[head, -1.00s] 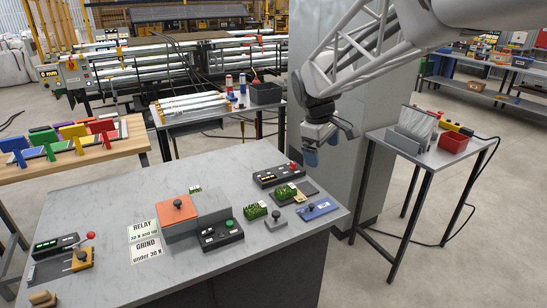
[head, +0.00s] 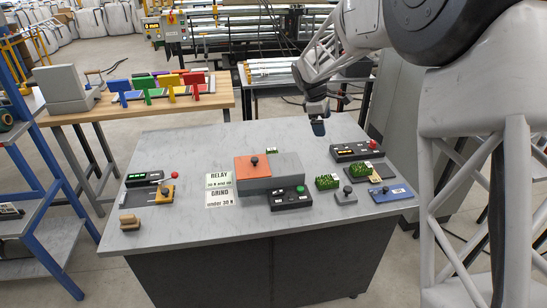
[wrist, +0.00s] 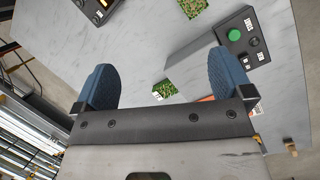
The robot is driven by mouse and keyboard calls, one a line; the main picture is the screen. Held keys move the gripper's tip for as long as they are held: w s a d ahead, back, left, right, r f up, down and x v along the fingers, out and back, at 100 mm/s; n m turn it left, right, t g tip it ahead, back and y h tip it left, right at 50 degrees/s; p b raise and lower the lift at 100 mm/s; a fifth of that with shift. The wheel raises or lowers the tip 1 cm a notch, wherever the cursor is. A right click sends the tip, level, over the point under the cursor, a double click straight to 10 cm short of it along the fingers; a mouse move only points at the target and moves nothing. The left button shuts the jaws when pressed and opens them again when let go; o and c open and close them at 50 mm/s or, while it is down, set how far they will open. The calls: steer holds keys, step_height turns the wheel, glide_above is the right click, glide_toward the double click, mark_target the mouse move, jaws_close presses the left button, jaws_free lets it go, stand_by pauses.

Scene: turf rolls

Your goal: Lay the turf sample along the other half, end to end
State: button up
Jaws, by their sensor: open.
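Several small green turf pieces lie on the grey table (head: 160,222). One turf piece (head: 272,150) with a white tag is behind the grey block (head: 287,170), partly hidden. A second turf piece (head: 327,181) lies right of the block. A third turf piece (head: 359,170) is by a dark plate. I cannot tell which two are the halves. My gripper (head: 318,128) is empty above the table's back edge. In the wrist view my gripper (wrist: 165,82) has its blue fingers wide apart. A tagged turf piece (wrist: 165,89) shows between them, below and untouched.
A black box with a green button (head: 291,198), an orange plate with a knob (head: 253,170), a grey knobbed weight (head: 346,196) and a blue plate (head: 391,193) crowd the right half. Paper RELAY and GRIND signs (head: 219,189) lie left of the block. The front-left table is mostly clear.

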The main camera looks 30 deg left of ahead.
steer(key=a+f+n, duration=0.3)
steer(key=a+f, duration=0.3)
steer(key=a, duration=0.5)
steer(key=n+t, duration=0.1)
steer(key=n, duration=0.2)
glide_toward(272, 152)
steer(key=f, duration=0.2)
steer(key=shift+h, duration=0.3)
steer(key=shift+x, duration=1.25)
steer(key=shift+w+d+f, duration=0.1)
steer(key=shift+x, duration=2.5)
steer(key=shift+d, duration=0.2)
steer(key=shift+c, duration=0.3)
